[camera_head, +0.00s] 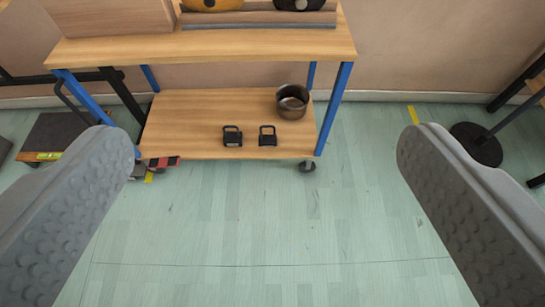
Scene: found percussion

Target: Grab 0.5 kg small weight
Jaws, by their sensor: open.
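Two small black weights with handles sit side by side near the front edge of the cart's lower wooden shelf (185,125). The left weight (232,137) looks slightly larger than the right weight (267,136). No mass marking can be read on either. My gripper (266,138) is open and empty, with its two grey textured fingers wide apart at the left and right of the picture. The weights appear between the fingers but well beyond them, untouched.
A dark metal pot (292,101) stands behind and right of the weights. The cart's upper shelf (200,45) overhangs the lower one, on blue legs (334,108). A round black stand base (475,144) is at right. The green floor (260,215) in front is clear.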

